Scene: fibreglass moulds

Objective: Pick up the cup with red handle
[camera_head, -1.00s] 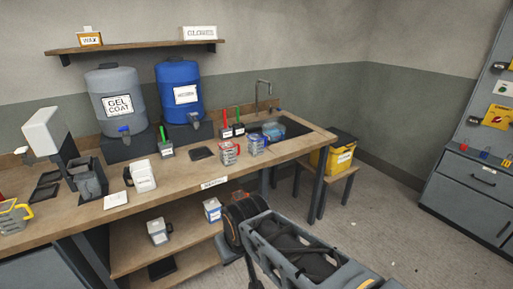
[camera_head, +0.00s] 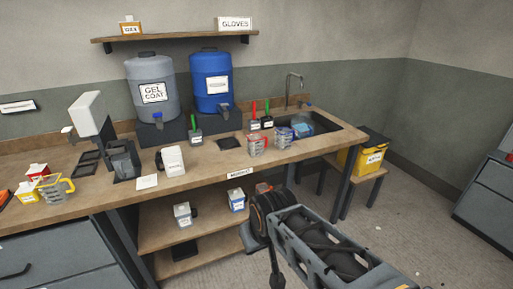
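The cup with the red handle (camera_head: 257,146) is a clear measuring cup that stands upright on the wooden workbench (camera_head: 215,163), near its front edge and left of the sink. A similar cup with a blue handle (camera_head: 283,137) stands just to its right. My arm reaches in from the lower right, below and in front of the bench. Its end is near the bench's front edge, apart from the cup. The fingers of my gripper cannot be made out.
A cup with a yellow handle (camera_head: 56,188) stands at the bench's left end. A grey gel coat drum (camera_head: 152,92) and a blue drum (camera_head: 212,82) stand at the back. The sink (camera_head: 325,124) is at the right. A yellow bin (camera_head: 372,158) sits on a stool beyond the bench.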

